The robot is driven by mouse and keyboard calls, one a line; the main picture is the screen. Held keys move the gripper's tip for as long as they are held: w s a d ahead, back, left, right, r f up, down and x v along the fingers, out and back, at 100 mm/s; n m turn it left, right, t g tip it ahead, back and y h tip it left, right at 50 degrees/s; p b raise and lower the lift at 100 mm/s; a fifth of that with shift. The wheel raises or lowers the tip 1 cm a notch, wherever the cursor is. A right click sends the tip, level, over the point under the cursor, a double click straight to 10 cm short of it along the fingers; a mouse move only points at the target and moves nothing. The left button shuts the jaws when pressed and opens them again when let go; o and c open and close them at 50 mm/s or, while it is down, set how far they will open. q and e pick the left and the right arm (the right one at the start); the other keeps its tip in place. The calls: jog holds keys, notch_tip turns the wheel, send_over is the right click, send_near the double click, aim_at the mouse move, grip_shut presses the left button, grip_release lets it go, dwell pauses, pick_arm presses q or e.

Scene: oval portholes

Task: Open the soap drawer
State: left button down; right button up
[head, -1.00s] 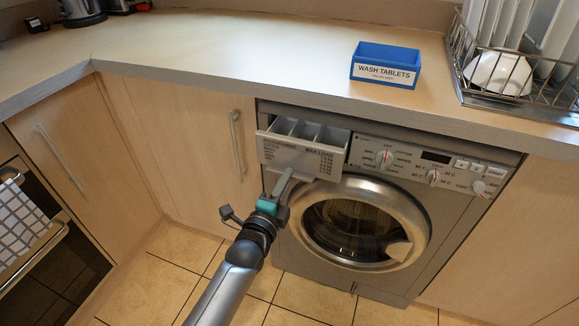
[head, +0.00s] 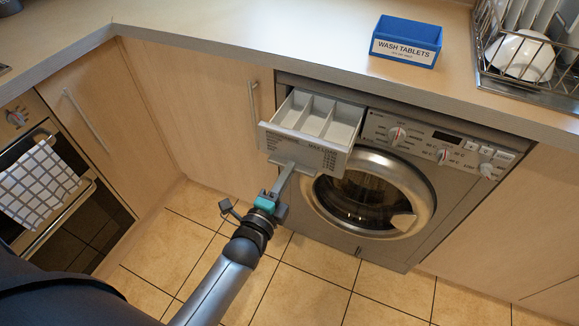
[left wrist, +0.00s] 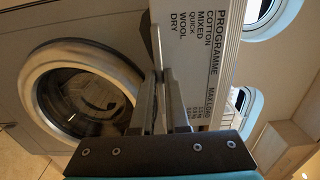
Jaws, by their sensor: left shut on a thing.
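The soap drawer (head: 300,150) is pulled out from the upper left of the washing machine (head: 400,185). Its pale compartments show from above and look empty. In the left wrist view, its printed front panel (left wrist: 205,25) appears turned sideways. My left gripper (head: 284,177) is at the lower part of the drawer front in the head view. Its fingers (left wrist: 160,85) are shut on a part of the drawer front, probably its handle; the exact grip is partly hidden. My right gripper is not in view.
The round machine door (head: 368,203) is shut below the drawer. A blue wash tablets box (head: 405,42) and a dish rack (head: 520,85) stand on the worktop above. Cupboard doors (head: 190,110) lie to the left. Tiled floor (head: 310,285) is clear in front.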

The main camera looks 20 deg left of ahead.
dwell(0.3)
pick_arm(q)
jog(key=c, duration=0.9)
grip_release()
jog(key=shift+s, duration=0.15)
jog(key=shift+s+a+p, duration=0.2)
jog(key=shift+s+p, duration=1.55)
jog(key=shift+s, duration=5.75)
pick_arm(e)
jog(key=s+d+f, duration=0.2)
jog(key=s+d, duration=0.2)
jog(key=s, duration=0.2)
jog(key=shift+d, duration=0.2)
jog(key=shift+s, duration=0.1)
